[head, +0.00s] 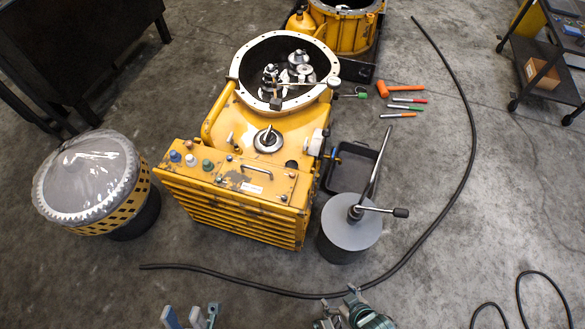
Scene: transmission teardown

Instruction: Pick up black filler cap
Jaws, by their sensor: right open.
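The yellow transmission housing (232,125) stands in the middle of the head view. A round dark disc (267,145) with a silver handle sits on its top. A small black round spot (292,164) lies to the right of the disc, near the control box. I cannot tell for sure which of these is the black filler cap. My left gripper (191,317) is at the bottom edge, partly cut off, with its fingers apart and nothing visible between them. My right gripper (338,312) is at the bottom edge, open and empty. Both are well in front of the housing.
A grey drum (350,236) with a lever stands right of the yellow control box (235,186), near a black tray (352,168). A covered yellow drum (92,178) stands left. A black hose (455,190) curves across the floor. Tools (405,100) lie at right.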

